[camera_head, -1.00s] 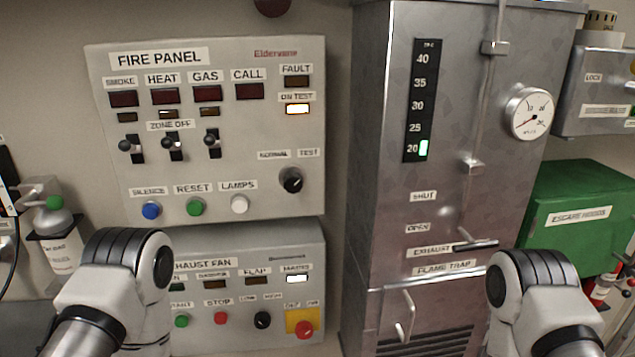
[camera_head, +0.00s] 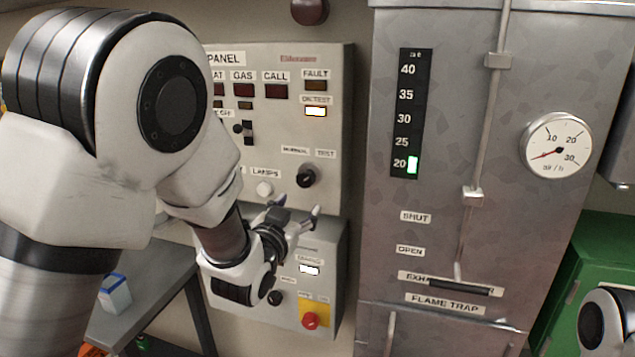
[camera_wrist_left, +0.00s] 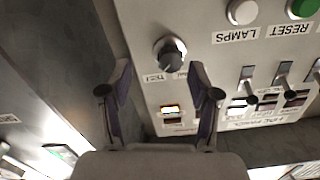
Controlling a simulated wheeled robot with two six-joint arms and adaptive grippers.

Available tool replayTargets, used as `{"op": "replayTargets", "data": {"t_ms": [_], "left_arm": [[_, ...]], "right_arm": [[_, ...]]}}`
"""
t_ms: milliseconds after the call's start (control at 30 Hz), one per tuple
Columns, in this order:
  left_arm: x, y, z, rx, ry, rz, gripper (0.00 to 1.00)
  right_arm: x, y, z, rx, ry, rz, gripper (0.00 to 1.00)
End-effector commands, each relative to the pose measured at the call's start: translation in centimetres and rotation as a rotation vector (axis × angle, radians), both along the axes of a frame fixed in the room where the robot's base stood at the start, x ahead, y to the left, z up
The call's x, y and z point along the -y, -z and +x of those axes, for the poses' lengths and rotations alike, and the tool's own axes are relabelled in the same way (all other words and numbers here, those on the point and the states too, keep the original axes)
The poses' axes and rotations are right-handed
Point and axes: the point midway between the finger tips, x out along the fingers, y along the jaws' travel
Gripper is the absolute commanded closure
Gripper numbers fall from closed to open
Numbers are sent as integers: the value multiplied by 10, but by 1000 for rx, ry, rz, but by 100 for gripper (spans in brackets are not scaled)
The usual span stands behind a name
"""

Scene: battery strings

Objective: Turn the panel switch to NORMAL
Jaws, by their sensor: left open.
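The panel switch (camera_head: 306,177) is a round black knob under the NORMAL and TEST labels on the grey fire panel (camera_head: 335,130). Its white mark is hard to read for direction in the head view. In the left wrist view the knob (camera_wrist_left: 170,53) shows ahead of the jaws, its labels upside down. My left gripper (camera_head: 298,216) is below the knob in the head view, apart from it. In the left wrist view its two fingers (camera_wrist_left: 160,88) are spread with nothing between them. The amber ON TEST lamp (camera_head: 316,112) is lit. My right gripper is out of view.
The white LAMPS button (camera_head: 264,188) is left of the knob. The exhaust fan panel (camera_head: 335,265) with a red button (camera_head: 310,320) is below. A tall steel cabinet (camera_head: 460,130) with a lever and gauge (camera_head: 558,146) stands to the right. A grey table (camera_head: 165,290) is lower left.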

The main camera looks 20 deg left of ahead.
Motion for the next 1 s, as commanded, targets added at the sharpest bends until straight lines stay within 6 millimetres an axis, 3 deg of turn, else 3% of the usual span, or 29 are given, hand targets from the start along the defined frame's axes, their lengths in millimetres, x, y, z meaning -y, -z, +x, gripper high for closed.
{"op": "replayTargets", "data": {"t_ms": [33,167,600,867,900,1000], "left_arm": [[1,-13,-1,22,1,1,38],[1,-29,2,48,1,1,38],[3,-29,72,45,0,1,38],[3,-26,77,44,1,2,38],[3,-26,77,44,1,2,45],[3,-26,76,44,1,2,81]], "right_arm": [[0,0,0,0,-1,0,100],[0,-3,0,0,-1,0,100],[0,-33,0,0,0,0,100],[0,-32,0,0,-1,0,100],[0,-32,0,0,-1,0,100],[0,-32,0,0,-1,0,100]]}}
